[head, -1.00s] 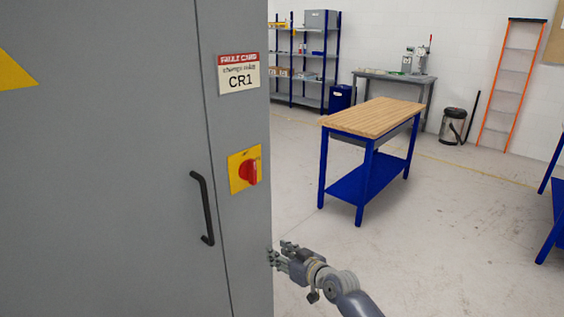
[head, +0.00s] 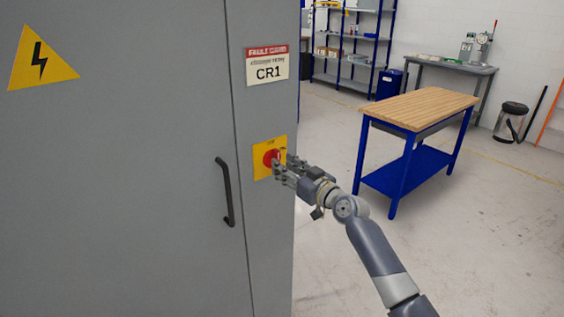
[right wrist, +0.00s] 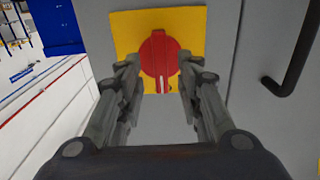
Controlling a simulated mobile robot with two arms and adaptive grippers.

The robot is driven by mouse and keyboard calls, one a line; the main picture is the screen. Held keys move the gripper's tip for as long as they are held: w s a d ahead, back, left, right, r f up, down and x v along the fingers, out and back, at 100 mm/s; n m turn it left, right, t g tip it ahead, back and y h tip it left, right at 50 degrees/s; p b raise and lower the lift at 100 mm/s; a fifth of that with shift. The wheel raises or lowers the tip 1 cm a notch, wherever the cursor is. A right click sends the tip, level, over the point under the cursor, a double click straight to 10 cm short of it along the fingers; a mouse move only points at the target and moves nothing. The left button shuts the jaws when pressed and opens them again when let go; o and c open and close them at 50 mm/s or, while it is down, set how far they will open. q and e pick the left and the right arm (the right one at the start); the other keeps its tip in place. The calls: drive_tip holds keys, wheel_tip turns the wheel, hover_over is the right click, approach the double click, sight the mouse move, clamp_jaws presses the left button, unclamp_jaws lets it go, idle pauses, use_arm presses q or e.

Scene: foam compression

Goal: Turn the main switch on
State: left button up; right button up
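The main switch is a red rotary knob (head: 271,158) on a yellow plate (head: 262,144), set on the narrow right panel of a grey cabinet (head: 150,200). In the right wrist view the red knob (right wrist: 159,58) stands between my fingertips, its white mark pointing down in that picture. My right gripper (head: 279,160) is at the knob, covering part of it in the head view. Its two fingers (right wrist: 158,78) are apart, one on each side of the knob, with a small gap seeming to show. My left gripper is not in view.
A black door handle (head: 226,192) stands out left of the switch. A CR1 fault card (head: 268,66) is above it, and a warning triangle (head: 41,60) is on the door. A wood-topped blue workbench (head: 420,107) stands to the right, with open floor around it.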

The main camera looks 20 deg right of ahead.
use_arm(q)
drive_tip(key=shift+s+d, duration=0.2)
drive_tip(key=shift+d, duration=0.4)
use_arm(e)
drive_tip(key=shift+x, duration=1.15)
drive_tip(key=shift+c, duration=0.3)
clamp_jaws()
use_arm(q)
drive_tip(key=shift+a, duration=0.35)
